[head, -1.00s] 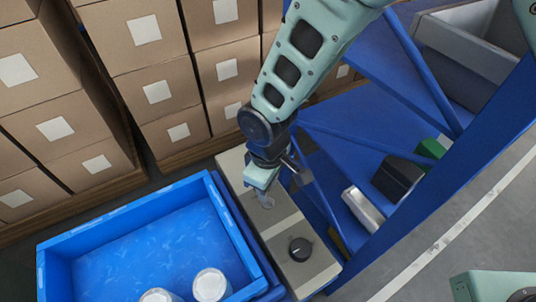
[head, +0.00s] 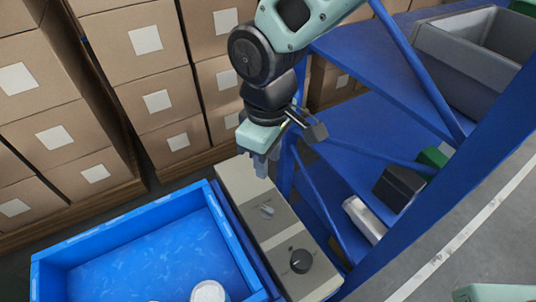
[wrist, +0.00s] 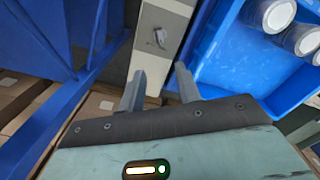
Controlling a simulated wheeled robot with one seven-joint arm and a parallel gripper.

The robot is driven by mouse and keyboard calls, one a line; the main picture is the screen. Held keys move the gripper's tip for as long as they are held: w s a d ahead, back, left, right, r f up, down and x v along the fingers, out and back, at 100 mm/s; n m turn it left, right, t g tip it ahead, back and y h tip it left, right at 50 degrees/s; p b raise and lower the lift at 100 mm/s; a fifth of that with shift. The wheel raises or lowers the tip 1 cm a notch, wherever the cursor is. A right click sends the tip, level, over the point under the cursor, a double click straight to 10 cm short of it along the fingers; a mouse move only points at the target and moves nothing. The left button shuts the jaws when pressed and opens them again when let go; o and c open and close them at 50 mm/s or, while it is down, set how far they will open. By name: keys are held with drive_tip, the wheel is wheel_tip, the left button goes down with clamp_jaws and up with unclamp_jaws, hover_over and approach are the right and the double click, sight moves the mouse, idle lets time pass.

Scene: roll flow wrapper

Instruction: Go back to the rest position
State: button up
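My gripper (head: 260,163) is raised above the far end of a beige control panel (head: 250,200) in the head view. In the wrist view my gripper (wrist: 160,84) has its two fingers apart with nothing between them. The panel has a small toggle switch (head: 266,209) and a black round knob (head: 300,261). The switch also shows in the wrist view (wrist: 158,38), beyond the fingertips and apart from them.
A blue crate (head: 110,226) with white-topped cans (head: 208,291) stands left of the panel. Stacked cardboard boxes (head: 150,70) stand behind. A blue frame (head: 425,75) with shelves, holding a grey bin (head: 470,50) and a black item (head: 398,188), is close on the right.

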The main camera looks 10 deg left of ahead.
drive_tip(key=s+d+r+m, duration=0.3)
drive_tip(key=s+d, duration=0.2)
drive_tip(key=d, duration=0.4)
drive_tip(key=s+d+r+m, duration=0.3)
drive_tip(key=s+d, duration=0.3)
drive_tip(key=d, duration=0.3)
drive_tip(key=shift+s+d+y, duration=0.15)
drive_tip(key=shift+y, duration=0.15)
drive_tip(key=shift+s, duration=0.1)
